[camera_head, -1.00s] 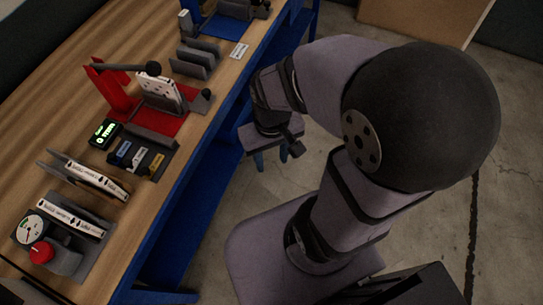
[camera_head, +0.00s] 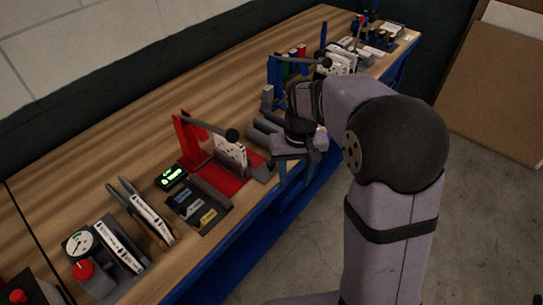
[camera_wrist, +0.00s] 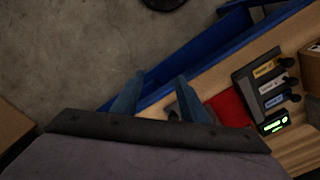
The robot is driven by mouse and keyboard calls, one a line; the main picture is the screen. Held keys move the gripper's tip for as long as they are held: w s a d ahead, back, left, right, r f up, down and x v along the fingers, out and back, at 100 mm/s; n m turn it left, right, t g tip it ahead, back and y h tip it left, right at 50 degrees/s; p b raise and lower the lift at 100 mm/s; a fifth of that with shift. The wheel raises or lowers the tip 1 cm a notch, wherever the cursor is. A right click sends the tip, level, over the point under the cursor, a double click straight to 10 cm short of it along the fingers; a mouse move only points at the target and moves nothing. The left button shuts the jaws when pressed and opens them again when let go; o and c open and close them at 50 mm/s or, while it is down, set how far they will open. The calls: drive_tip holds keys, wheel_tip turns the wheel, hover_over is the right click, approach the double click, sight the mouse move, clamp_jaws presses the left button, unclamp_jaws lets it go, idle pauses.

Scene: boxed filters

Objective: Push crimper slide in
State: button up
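The red crimper (camera_head: 187,139) stands on the bench, with a black-balled lever over it and a white patterned panel (camera_head: 230,152) upright on its red base (camera_head: 222,180). A small grey slide part (camera_head: 263,172) sits at the base's right end, partly hidden by my gripper. My gripper (camera_head: 297,178) hangs just right of it near the bench's front edge, its blue fingers pointing down and apart. The red base (camera_wrist: 229,108) shows there right of the fingers. Contact with the slide cannot be told.
A lit green display (camera_head: 172,178) and a holder with coloured labels (camera_head: 200,207) lie left of the crimper. A gauge unit with a red knob (camera_head: 83,269) stands further left. A blue lever station (camera_head: 275,70) stands behind my arm. The blue bench edge (camera_wrist: 185,65) runs below my fingers.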

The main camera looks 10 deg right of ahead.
drive_tip(key=w+a, duration=0.1)
drive_tip(key=w, duration=0.3)
drive_tip(key=w+a+r+p, duration=0.1)
drive_tip(key=w+a, duration=0.1)
drive_tip(key=w, duration=0.1)
drive_tip(key=w+a+r, duration=0.1)
drive_tip(key=w+a, duration=0.1)
drive_tip(key=w, duration=0.2)
drive_tip(key=shift+w+p, duration=0.35)
drive_tip(key=shift+f, duration=0.1)
drive_tip(key=shift+f+p, duration=1.25)
drive_tip(key=shift+f, duration=2.3)
clamp_jaws()
